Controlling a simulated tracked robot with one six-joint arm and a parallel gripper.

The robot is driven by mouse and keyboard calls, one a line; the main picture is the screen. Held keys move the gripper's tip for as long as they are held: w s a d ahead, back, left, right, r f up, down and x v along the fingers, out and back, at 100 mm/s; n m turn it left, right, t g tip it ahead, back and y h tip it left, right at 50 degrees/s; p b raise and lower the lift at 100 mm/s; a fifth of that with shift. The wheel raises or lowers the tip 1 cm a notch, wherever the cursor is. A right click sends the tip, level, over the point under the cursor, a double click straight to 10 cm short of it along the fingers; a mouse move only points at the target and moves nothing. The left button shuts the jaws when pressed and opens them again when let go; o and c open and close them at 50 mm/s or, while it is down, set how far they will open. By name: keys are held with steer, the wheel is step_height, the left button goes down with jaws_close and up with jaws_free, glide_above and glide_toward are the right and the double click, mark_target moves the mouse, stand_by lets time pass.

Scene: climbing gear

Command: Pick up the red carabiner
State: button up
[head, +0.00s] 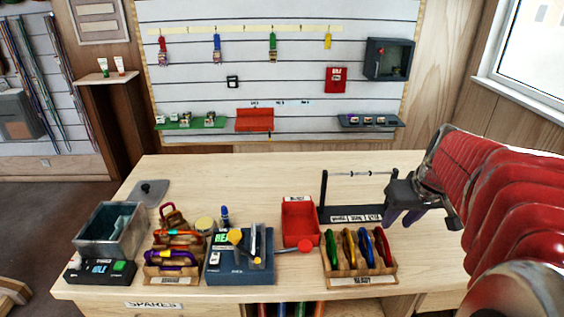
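A red carabiner (382,247) stands at the right end of a wooden rack (362,281) on the bench, beside a blue one (365,247), a yellow one (348,247) and a green one (331,248). My gripper (401,217) hangs above and a little right of this rack, apart from the carabiners. Its two purple fingertips look spread with nothing between them. A second wooden rack (172,281) at the left holds purple and orange pieces with a dark red piece (168,213) behind.
A red bin (300,223) and a dark stand with a raised bar (352,214) are behind the right rack. A blue-grey fixture with a yellow knob (240,275) and a grey open box (108,235) are farther left. The bench's back strip is mostly clear.

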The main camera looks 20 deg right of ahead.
mark_target(384, 236)
steer(key=x, duration=0.5)
steer(key=shift+f, duration=0.15)
steer(key=shift+a+x, duration=0.15)
steer(key=shift+x, duration=1.15)
steer(key=shift+a+x, duration=0.1)
steer(key=shift+x, duration=1.2)
jaws_close()
